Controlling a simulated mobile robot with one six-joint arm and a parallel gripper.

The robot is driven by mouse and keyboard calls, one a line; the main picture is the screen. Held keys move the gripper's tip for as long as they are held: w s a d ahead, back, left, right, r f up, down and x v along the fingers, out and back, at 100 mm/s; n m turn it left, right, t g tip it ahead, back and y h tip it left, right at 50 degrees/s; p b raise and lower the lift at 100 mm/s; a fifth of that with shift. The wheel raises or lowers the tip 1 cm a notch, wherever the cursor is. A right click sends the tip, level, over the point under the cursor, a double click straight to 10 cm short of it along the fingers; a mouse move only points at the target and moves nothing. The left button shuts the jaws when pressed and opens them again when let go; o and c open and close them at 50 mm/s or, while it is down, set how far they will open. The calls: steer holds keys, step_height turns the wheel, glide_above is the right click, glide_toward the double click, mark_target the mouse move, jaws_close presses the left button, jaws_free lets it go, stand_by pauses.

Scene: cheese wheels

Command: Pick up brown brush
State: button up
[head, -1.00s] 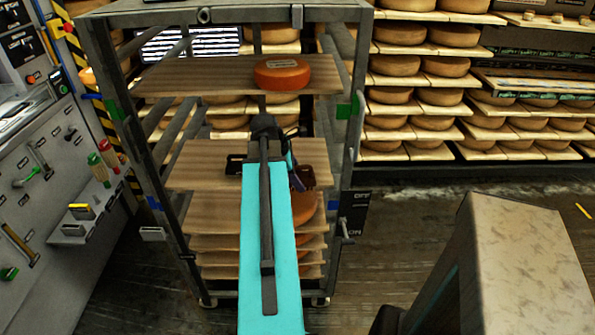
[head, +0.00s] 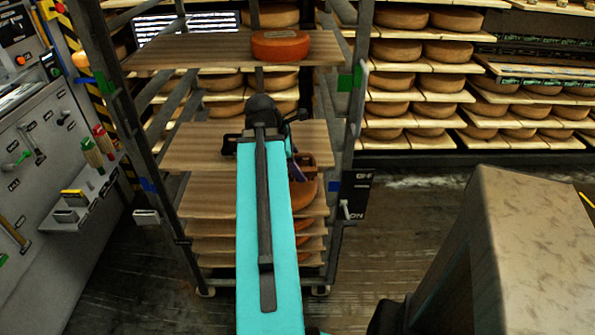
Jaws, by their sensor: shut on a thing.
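My gripper (head: 300,172) is at the far end of my turquoise arm, in front of the rack's middle shelves. The arm hides most of it, and its fingers show only in part. A small brown block-like piece, which looks like the brown brush (head: 308,159), shows just right of the arm's end. It is at the gripper, which is shut on it. The brush's far side and the exact grip are hidden.
A grey metal rack (head: 356,120) with wooden boards surrounds the arm's end. An orange cheese wheel (head: 281,45) lies on its upper board (head: 180,56), another wheel (head: 304,197) lower down. A tool wall (head: 45,190) stands left, a grey block (head: 525,240) right.

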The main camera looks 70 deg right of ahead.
steer(key=shift+s+a+f+b, duration=0.15)
steer(key=shift+a+b, duration=0.25)
steer(key=shift+b, duration=0.9)
steer(key=shift+s+a+f+b, duration=0.15)
steer(key=shift+a+b, duration=0.25)
steer(key=shift+b, duration=0.85)
steer(key=a+b, duration=0.1)
steer(key=b, duration=0.1)
steer(key=s+a+b, duration=0.1)
steer(key=b, duration=0.1)
steer(key=shift+a+r+b, duration=0.2)
steer(key=shift+a+b, duration=0.15)
steer(key=shift+b, duration=0.05)
